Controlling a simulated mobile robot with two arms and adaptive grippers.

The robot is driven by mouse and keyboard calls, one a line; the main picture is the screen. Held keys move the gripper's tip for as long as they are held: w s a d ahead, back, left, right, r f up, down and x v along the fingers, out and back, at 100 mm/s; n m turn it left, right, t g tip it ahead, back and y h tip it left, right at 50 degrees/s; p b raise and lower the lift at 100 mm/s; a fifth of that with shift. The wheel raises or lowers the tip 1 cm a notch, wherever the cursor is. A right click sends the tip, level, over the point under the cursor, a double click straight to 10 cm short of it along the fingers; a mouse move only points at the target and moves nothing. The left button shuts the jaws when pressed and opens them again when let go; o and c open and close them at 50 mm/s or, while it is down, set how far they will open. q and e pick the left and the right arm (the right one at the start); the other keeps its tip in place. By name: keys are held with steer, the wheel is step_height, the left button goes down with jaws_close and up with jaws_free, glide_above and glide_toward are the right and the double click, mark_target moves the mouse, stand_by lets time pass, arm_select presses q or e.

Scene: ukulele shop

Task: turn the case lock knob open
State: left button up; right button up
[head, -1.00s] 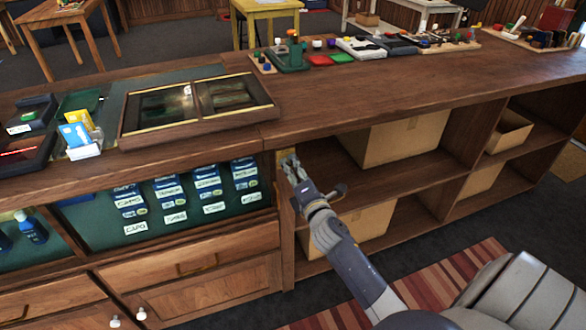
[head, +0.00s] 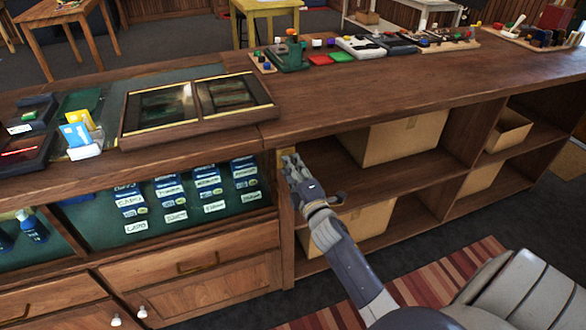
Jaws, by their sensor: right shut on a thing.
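The case lock knob is on the counter's front post, where a small brass-coloured plate (head: 287,151) shows at the top; the knob itself is hidden by my right gripper. My right gripper (head: 288,160) reaches that post from the lower right, its fingers against the plate and shut on what appears to be the knob. The display case (head: 100,228) is left of the post, with several labelled blue packs hanging inside on green backing. My left gripper is not in view.
The wooden counter top (head: 350,92) carries a framed glass box (head: 193,108) and, farther back, several trays of small parts. Open shelves with cardboard boxes (head: 408,138) lie right of my right arm. A striped rug (head: 430,285) covers the floor below.

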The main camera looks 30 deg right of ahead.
steer(key=o, duration=1)
steer(key=shift+s, duration=0.15)
steer(key=v, duration=1.1)
steer(key=shift+s, duration=0.4)
steer(key=shift+a, duration=0.15)
